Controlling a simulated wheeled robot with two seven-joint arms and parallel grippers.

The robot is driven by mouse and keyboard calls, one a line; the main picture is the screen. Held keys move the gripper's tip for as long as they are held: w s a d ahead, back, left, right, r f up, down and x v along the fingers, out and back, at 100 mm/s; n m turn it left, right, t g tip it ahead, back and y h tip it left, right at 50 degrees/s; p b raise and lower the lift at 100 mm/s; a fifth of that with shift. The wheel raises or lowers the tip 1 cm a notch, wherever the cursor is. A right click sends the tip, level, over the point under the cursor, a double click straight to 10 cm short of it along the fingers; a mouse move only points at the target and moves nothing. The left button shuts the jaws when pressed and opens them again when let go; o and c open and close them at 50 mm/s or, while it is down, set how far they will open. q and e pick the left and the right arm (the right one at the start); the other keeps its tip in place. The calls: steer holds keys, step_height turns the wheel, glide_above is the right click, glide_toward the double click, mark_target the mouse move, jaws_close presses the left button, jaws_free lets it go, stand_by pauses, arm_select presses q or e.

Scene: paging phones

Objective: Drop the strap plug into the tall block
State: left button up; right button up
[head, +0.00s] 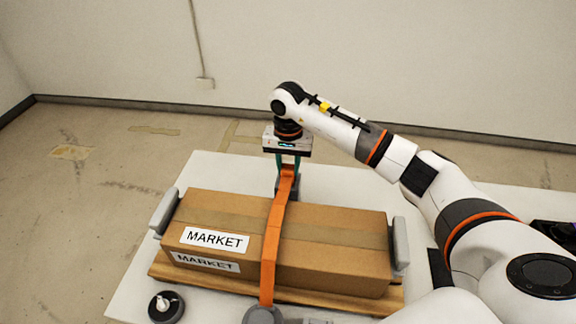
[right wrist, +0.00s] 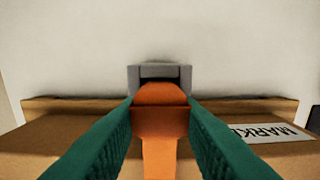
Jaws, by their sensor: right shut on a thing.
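The orange strap (head: 270,240) runs over the cardboard box from front to back. Its plug end (right wrist: 160,93) is between the green fingers of my right gripper (head: 287,168), which is shut on it behind the box's far edge. The grey tall block (head: 294,185) stands behind the box, partly hidden by strap and fingers. In the right wrist view the block (right wrist: 160,70) shows a dark opening just beyond the plug. I cannot tell whether the plug touches the block or enters it. My left gripper is not in view.
The cardboard box (head: 330,225) with MARKET labels lies on a wooden board (head: 160,270) on a white table (head: 140,295). Grey end pieces (head: 163,212) (head: 400,243) flank it. A round grey base (head: 263,315) is at the strap's front end. A dark disc (head: 166,309) stands front left.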

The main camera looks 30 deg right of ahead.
mark_target(288, 168)
steer(key=shift+f+b, duration=0.5)
steer(key=shift+f, duration=0.05)
stand_by(0.4)
steer(key=o, duration=0.7)
steer(key=shift+r, duration=0.1)
step_height(288, 168, up, 11)
steer(key=p, duration=0.5)
steer(key=shift+p, duration=0.3)
stand_by(0.4)
